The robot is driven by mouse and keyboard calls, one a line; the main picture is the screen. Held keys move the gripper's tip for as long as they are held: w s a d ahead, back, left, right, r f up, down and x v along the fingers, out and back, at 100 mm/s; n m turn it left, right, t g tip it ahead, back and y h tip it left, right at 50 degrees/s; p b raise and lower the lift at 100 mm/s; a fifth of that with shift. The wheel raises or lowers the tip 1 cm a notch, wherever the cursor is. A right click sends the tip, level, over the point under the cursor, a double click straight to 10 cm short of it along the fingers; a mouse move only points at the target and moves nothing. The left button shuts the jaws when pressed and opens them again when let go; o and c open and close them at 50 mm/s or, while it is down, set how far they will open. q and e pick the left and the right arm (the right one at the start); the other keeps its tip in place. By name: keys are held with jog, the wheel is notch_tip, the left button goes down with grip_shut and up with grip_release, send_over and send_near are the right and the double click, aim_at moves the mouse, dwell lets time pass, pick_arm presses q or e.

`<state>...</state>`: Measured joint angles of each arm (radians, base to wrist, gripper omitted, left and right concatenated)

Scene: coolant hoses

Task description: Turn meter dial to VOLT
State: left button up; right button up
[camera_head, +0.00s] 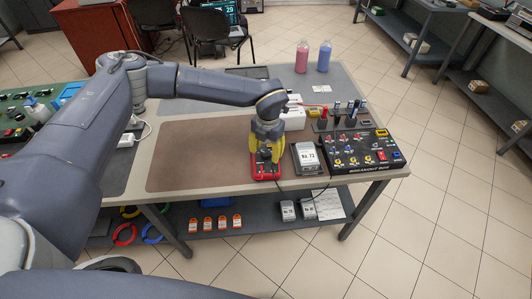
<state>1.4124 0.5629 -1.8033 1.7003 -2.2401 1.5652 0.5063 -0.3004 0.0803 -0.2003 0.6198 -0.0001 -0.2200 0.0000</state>
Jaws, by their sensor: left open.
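The meter (267,173) is a small red-edged device lying near the front edge of the table, and most of it is hidden under my left gripper. My left gripper (266,157) points down over the meter with its yellow-sided fingers apart on either side of the meter's middle. It is open. The dial is hidden between or behind the fingers, so its setting cannot be read. Whether the fingers touch the dial cannot be told. My right gripper is not in view.
A grey device with a white label (307,156) lies just right of the meter. A black breakout box (352,149) with knobs stands further right. A brown mat (190,150) is clear at left. Pink (302,57) and blue (324,57) bottles stand at the back.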

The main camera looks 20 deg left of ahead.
pick_arm(q)
jog(key=shift+f, duration=0.55)
jog(key=shift+c, duration=0.3)
grip_shut()
